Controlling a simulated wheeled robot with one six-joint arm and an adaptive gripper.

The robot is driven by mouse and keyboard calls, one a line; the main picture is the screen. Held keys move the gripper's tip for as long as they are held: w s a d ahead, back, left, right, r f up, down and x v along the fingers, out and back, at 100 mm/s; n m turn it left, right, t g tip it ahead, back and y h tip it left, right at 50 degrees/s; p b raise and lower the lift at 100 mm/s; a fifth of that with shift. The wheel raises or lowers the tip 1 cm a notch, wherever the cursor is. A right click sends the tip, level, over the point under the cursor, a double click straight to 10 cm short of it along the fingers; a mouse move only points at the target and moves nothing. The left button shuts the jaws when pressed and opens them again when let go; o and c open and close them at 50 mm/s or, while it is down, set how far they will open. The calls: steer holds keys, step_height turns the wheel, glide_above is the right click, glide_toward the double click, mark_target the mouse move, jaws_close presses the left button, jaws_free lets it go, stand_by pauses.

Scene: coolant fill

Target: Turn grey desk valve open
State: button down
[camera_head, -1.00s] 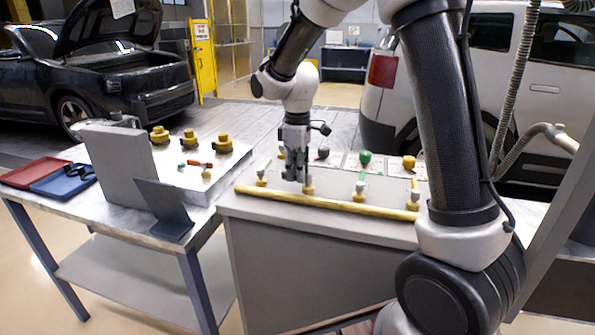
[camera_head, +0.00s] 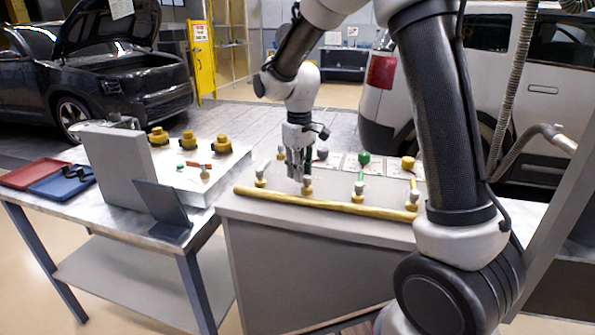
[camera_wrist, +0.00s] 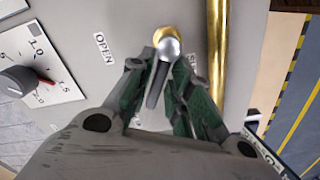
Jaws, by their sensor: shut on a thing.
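The grey desk valve shows in the wrist view as a dark grey lever (camera_wrist: 156,84) under a silver cap (camera_wrist: 168,47), on a round brass fitting beside a brass pipe (camera_wrist: 217,60). An OPEN label (camera_wrist: 104,48) lies left of the lever; another label to the right is partly hidden by a finger. My gripper (camera_wrist: 160,82) has its green-padded fingers on both sides of the lever, shut on it. In the head view my gripper (camera_head: 297,172) points down at the valve's brass fitting (camera_head: 307,188) on the grey desk (camera_head: 260,212); the lever is hidden there.
A dial panel (camera_wrist: 40,65) lies left in the wrist view. A side table at left holds a red tray (camera_head: 35,172) and yellow caps (camera_head: 222,145).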

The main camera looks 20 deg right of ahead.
steer(key=m, duration=0.2)
steer(key=d+m, duration=0.1)
steer(key=m, duration=0.3)
steer(key=shift+w+d, duration=0.15)
steer(key=shift+d, duration=0.25)
steer(key=m, duration=0.2)
steer(key=d+m, duration=0.1)
steer(key=m, duration=0.3)
steer(key=shift+s+d, duration=0.15)
steer(key=shift+s, duration=0.15)
steer(key=c, duration=1.5)
jaws_free()
steer(key=shift+r, duration=0.1)
step_height(320, 180, up, 12)
